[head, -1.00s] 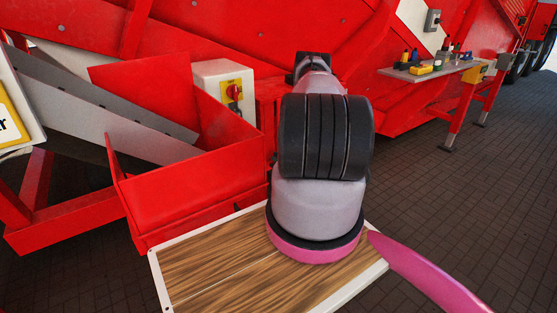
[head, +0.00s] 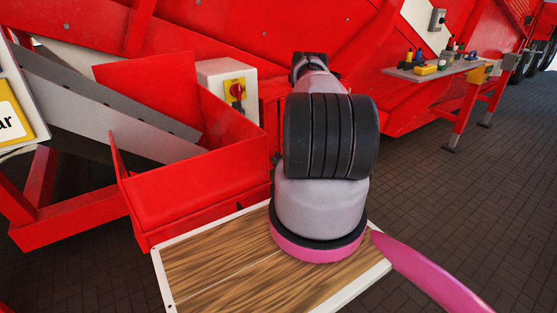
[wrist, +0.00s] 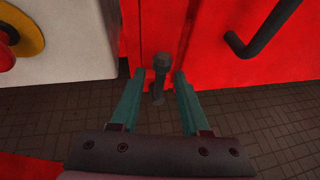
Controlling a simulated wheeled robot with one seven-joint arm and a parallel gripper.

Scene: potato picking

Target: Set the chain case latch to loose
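A dark grey lever with a rounded knob (wrist: 161,62), which looks like the latch, stands in front of the red machine panel in the wrist view. My gripper (wrist: 160,79) has two teal fingers, spread apart. The knob is between the fingertips or just beyond them, with visible gaps on both sides; its exact depth is unclear. The lever's lower end shows between the fingers. In the head view my arm (head: 322,205) reaches toward the red machine, and it hides my gripper and the lever.
A black bent handle (wrist: 262,32) is at right in the wrist view. A white switch box (head: 216,78) with a red-yellow knob (head: 237,91) stands left of my arm. A red bin (head: 190,190) is nearer. A side table (head: 405,73) with small items stands at right.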

